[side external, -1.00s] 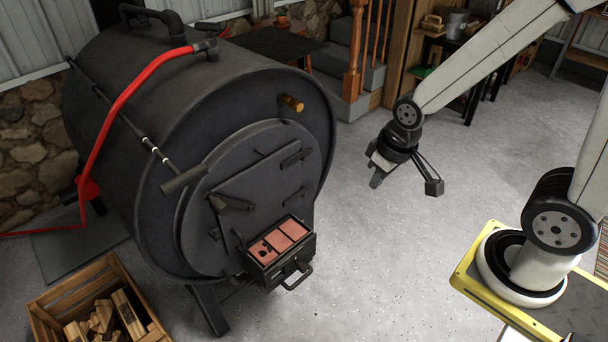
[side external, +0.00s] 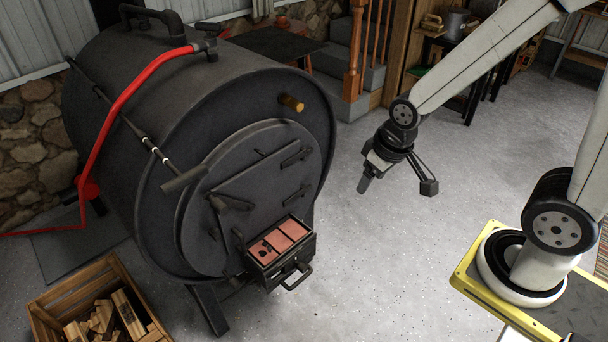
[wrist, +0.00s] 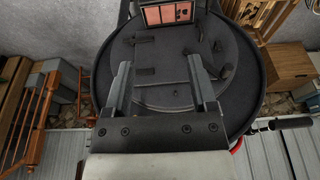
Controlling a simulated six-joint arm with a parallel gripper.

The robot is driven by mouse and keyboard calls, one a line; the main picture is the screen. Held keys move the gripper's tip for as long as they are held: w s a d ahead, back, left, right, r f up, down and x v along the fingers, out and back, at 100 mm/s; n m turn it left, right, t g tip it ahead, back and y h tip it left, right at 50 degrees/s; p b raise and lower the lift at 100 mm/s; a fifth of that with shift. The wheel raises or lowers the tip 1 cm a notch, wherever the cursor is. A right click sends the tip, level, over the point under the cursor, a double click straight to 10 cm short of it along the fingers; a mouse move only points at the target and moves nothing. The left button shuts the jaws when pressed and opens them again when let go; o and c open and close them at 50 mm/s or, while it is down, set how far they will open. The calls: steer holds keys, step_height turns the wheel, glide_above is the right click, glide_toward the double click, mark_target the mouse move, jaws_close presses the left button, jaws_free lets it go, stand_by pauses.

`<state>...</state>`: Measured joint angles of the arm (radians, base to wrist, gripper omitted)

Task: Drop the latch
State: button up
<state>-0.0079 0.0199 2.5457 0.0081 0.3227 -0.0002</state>
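The dark latch lever (side external: 235,203) is on the left side of the stove door (side external: 262,190), lying nearly level with a slight slope. My gripper (side external: 366,182) hangs in the air to the right of the stove front, clear of the door and latch. In the wrist view, my gripper (wrist: 158,64) is open, with two separate grey fingers and nothing between them. The stove door (wrist: 160,56) shows upside down beyond the fingers. A dark piece that looks like the latch (wrist: 188,49) is close to the right fingertip in the picture, partly hidden by it.
A tray with reddish bricks (side external: 285,237) juts out below the door. A red bar (side external: 122,98) and a dark rod (side external: 122,112) run along the barrel. A wood crate (side external: 115,272) stands at lower left. Open floor lies between stove and base.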

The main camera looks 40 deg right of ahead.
steer(key=w+a+f+t, duration=0.1)
steer(key=w+a+t, duration=0.1)
steer(key=w, duration=0.4)
steer(key=w+a+f+t, duration=0.1)
steer(key=w+a+f, duration=0.15)
steer(key=w, duration=0.35)
steer(key=t, duration=0.8)
glide_toward(217, 203)
steer(key=w+d, duration=0.4)
steer(key=d, duration=0.1)
steer(key=a+f+t, duration=0.2)
steer(key=a+f, duration=0.1)
steer(key=shift+a+f+m+t, duration=0.1)
steer(key=shift+a+m+t, duration=0.2)
steer(key=shift+s+a+f+t, duration=0.25)
steer(key=shift+s+f+t, duration=0.05)
steer(key=shift+f+t, duration=0.1)
steer(key=shift+s+a+f+t, duration=0.25)
steer(key=shift+f+t, duration=0.05)
steer(key=shift+f, duration=0.1)
steer(key=shift+w, duration=0.1)
steer(key=shift+w, duration=3.8)
